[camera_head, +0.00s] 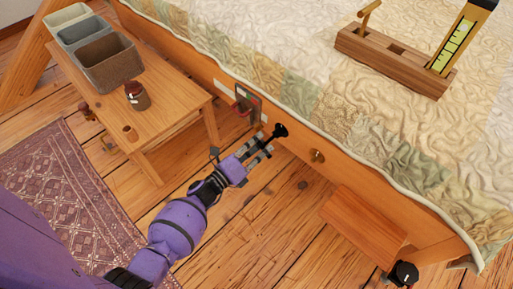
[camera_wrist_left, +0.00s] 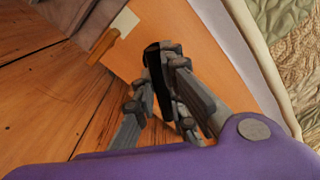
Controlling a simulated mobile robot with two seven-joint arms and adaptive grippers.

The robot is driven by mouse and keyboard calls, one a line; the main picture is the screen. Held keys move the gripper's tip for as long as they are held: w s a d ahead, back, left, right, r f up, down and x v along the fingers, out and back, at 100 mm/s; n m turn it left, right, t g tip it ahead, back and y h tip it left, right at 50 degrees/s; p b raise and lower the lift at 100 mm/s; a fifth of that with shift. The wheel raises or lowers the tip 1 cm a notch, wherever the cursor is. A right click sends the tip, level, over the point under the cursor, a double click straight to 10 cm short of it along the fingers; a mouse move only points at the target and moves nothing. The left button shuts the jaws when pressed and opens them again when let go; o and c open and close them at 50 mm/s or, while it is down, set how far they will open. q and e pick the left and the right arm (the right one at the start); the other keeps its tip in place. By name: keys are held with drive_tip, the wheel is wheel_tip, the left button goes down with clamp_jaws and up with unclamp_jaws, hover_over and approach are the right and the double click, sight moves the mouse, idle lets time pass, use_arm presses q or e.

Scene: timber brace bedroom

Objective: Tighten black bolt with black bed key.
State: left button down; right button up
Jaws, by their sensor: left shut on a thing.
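My left gripper (camera_head: 262,147) reaches in from the lower left and is shut on the black bed key (camera_head: 281,130), close to the bed's side rail (camera_head: 358,182). The key's dark head stands out past the fingertips toward the rail. In the left wrist view the key (camera_wrist_left: 154,72) shows as a dark upright shape at the fingers (camera_wrist_left: 158,100), in front of the orange-brown rail. I cannot make out the black bolt; it may be hidden by the key or gripper. I cannot tell whether the key touches the rail. My right gripper is not in view.
A low table (camera_head: 166,103) with bins and a brown jar (camera_head: 137,96) stands left. A wooden tool block (camera_head: 392,64) lies on the bed.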

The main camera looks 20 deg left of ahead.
use_arm(q)
drive_tip(key=m, duration=0.3)
drive_tip(key=shift+s+m+b, duration=0.1)
drive_tip(key=shift+m+b, duration=0.3)
drive_tip(key=shift+d+m+b, duration=0.15)
drive_tip(key=shift+m+b, duration=0.35)
drive_tip(key=shift+m, duration=0.7)
drive_tip(key=m+b, duration=0.2)
drive_tip(key=m, duration=0.1)
drive_tip(key=shift+d+r+m, duration=0.1)
drive_tip(key=shift+r+m, duration=0.05)
drive_tip(key=shift+m, duration=0.15)
drive_tip(key=m+b, duration=0.2)
drive_tip(key=m, duration=0.1)
drive_tip(key=shift+s+d+m, duration=0.1)
drive_tip(key=shift+m, duration=0.2)
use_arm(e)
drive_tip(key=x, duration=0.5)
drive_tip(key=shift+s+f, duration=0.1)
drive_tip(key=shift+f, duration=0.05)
use_arm(q)
drive_tip(key=shift+s+n, duration=0.25)
drive_tip(key=shift+n, duration=0.25)
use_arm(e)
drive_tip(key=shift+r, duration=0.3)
